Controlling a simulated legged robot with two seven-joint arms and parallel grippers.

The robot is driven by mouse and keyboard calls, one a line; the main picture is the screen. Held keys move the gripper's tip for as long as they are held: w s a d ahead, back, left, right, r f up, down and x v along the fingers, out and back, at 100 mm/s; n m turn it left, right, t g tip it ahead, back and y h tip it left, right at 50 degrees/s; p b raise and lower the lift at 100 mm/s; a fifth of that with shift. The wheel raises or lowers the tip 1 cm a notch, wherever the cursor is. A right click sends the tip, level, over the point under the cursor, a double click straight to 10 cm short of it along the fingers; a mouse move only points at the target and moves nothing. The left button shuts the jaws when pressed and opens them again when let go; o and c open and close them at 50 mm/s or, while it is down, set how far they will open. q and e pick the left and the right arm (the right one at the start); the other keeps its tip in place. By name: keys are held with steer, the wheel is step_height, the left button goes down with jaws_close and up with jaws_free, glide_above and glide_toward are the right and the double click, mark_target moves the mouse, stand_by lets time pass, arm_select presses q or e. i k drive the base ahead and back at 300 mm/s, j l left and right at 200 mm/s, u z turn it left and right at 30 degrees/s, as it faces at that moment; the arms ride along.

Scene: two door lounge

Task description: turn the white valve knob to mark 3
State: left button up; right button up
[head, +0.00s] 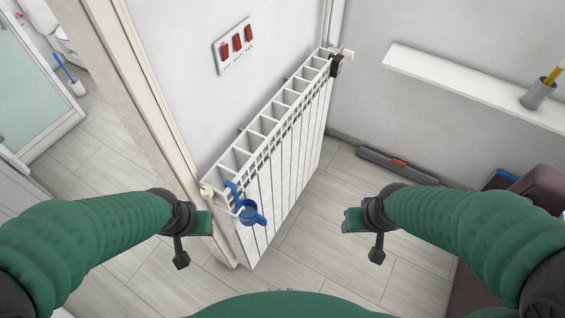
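A white radiator (285,150) stands against the wall in the middle of the head view. A small cream-white knob (206,189) sits at its near left top corner. A pale fitting (347,53) shows at its far top corner, beside a black part (336,66). I cannot tell which of the two pale pieces is the valve knob, and no marks are readable. My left gripper (203,223) appears just below the near knob in the picture, with no clear contact. My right gripper (354,220) is right of the radiator, over the floor. Neither gripper's finger opening is clear.
Three red switches (237,42) are on the wall. A white shelf (460,84) with a grey cup (538,94) is at right. A door frame (145,110) stands left. The floor (350,185) between is clear.

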mark_target(348, 55)
steer(key=i+l+u, duration=0.1)
steer(key=l, duration=0.25)
steer(key=i+l, duration=0.25)
steer(key=i+l+u, duration=0.15)
steer(key=l, duration=0.35)
steer(key=i+l+u, duration=0.1)
steer(key=l, duration=0.25)
steer(key=i+l, duration=0.2)
steer(key=l, duration=0.2)
steer(key=i+l+u, duration=0.1)
steer(key=i+l, duration=0.15)
steer(key=i+l+u, duration=0.1)
steer(key=i+l, duration=0.15)
steer(key=l, duration=0.25)
steer(key=i+l+u, duration=0.1)
steer(key=l, duration=0.3)
steer(key=i+l+u, duration=0.1)
steer(key=i+l, duration=0.25)
steer(key=l, duration=0.1)
